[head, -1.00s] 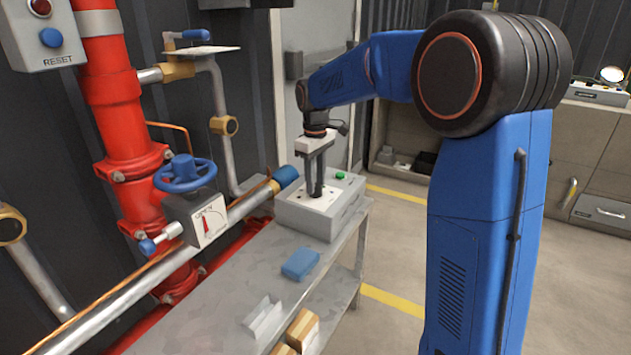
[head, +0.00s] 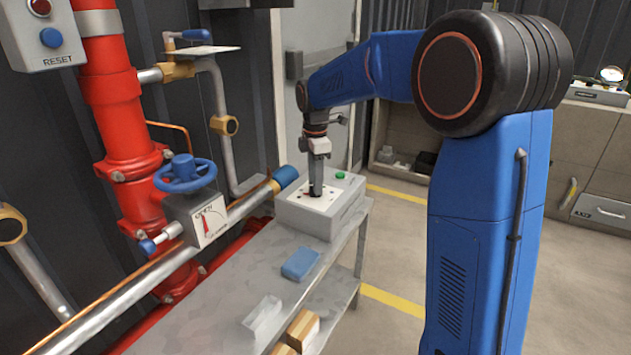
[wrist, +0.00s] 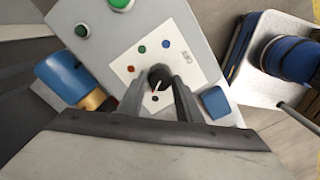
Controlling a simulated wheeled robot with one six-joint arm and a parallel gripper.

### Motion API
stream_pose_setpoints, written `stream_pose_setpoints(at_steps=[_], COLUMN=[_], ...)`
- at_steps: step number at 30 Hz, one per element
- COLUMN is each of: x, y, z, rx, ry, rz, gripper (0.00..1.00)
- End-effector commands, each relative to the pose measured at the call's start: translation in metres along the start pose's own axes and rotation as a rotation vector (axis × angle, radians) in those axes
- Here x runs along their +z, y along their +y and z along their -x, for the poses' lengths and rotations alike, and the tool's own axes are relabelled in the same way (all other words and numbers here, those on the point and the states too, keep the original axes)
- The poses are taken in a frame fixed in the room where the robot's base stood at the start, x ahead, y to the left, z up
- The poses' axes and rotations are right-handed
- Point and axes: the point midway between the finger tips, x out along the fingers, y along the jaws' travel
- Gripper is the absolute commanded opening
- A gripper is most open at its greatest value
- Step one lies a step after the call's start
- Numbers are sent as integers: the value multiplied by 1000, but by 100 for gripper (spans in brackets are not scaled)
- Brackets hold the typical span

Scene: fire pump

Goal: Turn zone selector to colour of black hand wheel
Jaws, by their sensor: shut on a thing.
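The zone selector is a black knob (wrist: 159,75) on a white plate (wrist: 190,68) with small coloured dots: orange, green, blue and a dark one. A pale pointer line on the knob appears to point toward the dark dot (wrist: 155,98). My gripper (wrist: 158,84) is shut on the knob from above; in the head view my gripper (head: 316,190) stands upright over the grey box (head: 318,220) and hides the knob. The one hand wheel I see on the piping (head: 185,174) is blue; no black hand wheel shows.
The box has a green button (head: 340,175) and stands on a metal bench (head: 230,290). A blue block (head: 300,264) lies on the bench. A pipe with a blue end cap (head: 286,177) runs close left of the box. Free floor lies right of the bench.

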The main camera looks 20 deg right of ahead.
Motion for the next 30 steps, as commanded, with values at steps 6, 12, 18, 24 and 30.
stream_pose_setpoints(at_steps=[6,12,18,24,30], x=[0,0,0,0,0], y=[1,1,1,1,1], z=[1,1,1,1,1], rx=[3,3,3,3,3], ry=[1,1,1,0,0], rz=[132,204,234,239,239], gripper=[9,9,9,9,9])
